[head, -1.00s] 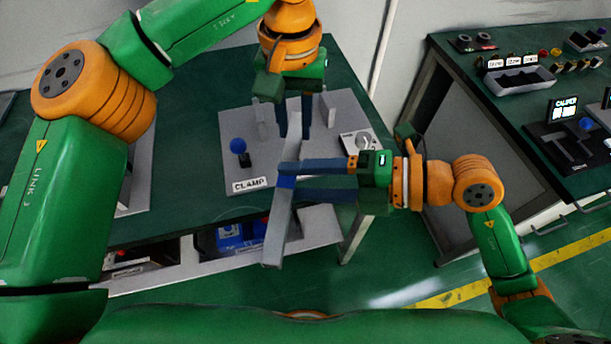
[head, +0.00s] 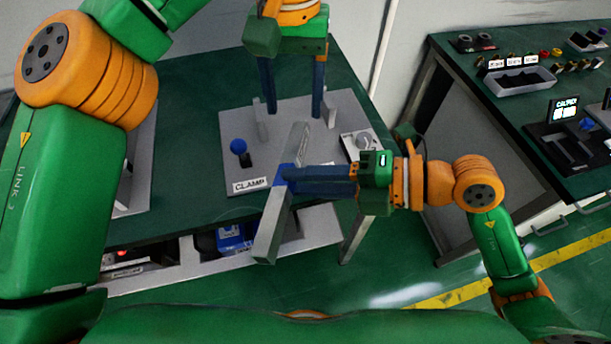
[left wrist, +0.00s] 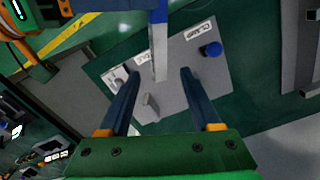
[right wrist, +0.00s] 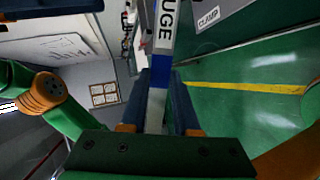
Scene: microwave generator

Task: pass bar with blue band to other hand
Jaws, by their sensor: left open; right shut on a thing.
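The bar (head: 272,226) is a long grey square bar with a blue band (head: 285,177) near its middle. My right gripper (head: 290,176) is shut on it at the band and holds it tilted in front of the clamp plate. In the right wrist view the bar (right wrist: 161,45) runs up between the fingers, with blue and part of a printed label on it. My left gripper (head: 294,112) is open and empty above the bar's far end. In the left wrist view the bar's end (left wrist: 160,62) lies beyond the two spread fingers, apart from them.
The grey clamp plate (head: 235,178) with a blue-knobbed lever (head: 239,148) and a dial box (head: 361,146) lies on the green table (head: 185,195) below. A shelf with a blue box (head: 232,236) is underneath. A second bench (head: 572,180) stands at the right.

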